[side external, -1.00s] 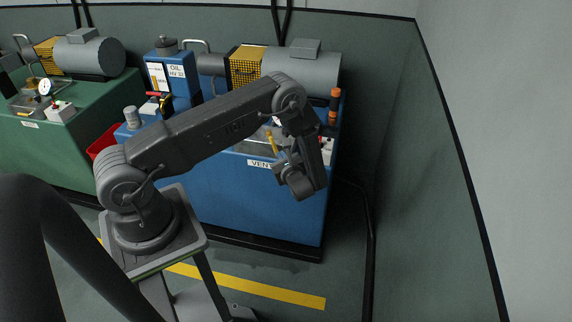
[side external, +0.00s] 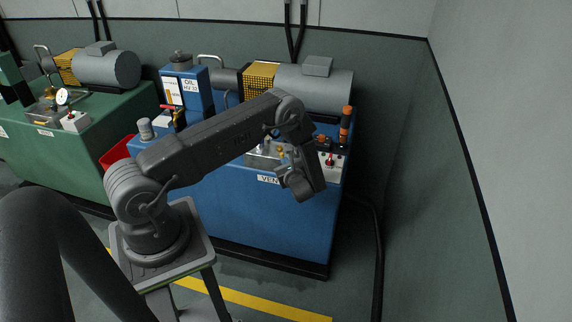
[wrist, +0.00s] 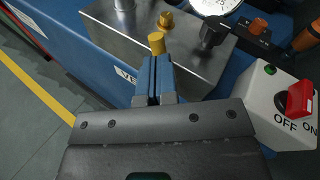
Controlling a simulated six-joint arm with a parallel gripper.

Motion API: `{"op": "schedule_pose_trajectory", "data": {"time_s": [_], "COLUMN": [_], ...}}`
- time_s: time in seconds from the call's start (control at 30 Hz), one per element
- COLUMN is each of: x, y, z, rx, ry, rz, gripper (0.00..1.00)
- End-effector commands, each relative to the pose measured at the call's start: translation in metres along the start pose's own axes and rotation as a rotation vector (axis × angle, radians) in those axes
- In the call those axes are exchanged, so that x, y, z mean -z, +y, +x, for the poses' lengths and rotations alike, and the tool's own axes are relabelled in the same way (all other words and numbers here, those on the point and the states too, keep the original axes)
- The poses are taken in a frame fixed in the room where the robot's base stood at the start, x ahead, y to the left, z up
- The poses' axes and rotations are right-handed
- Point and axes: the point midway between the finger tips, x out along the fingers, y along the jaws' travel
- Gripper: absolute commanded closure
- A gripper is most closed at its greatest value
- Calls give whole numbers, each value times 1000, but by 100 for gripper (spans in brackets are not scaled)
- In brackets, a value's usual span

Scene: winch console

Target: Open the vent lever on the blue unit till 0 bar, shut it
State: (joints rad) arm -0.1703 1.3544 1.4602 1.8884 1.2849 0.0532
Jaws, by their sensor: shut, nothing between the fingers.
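The blue unit (side external: 240,215) stands against the wall, its "VENT" label partly hidden by my arm. On its metal block (wrist: 110,35) is the yellow vent lever (wrist: 157,40); in the side view only a small yellow part (side external: 281,149) shows beside my wrist. My gripper (wrist: 156,62) is shut and empty, its blue fingertips right at the lever's near end; I cannot tell if they touch. A brass fitting (wrist: 166,19) sits just behind the lever. The pressure gauge (wrist: 215,5) is cut off at the top of the wrist view, and its reading cannot be made out.
A white switch box (wrist: 262,95) with a red OFF/ON knob (wrist: 300,98) stands right of the metal block. A black fitting (wrist: 213,32) and orange-capped parts (side external: 346,122) are behind. A similar green unit (side external: 60,160) is at left.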

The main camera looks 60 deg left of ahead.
Motion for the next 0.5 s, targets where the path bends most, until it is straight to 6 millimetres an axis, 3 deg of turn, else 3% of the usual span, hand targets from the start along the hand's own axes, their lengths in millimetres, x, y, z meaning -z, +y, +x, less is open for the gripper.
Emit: {"op": "schedule_pose_trajectory", "data": {"time_s": [0.5], "x": [-2], "y": [4], "z": [3], "rx": [-1], "ry": [52], "rz": [-78], "gripper": [100]}}
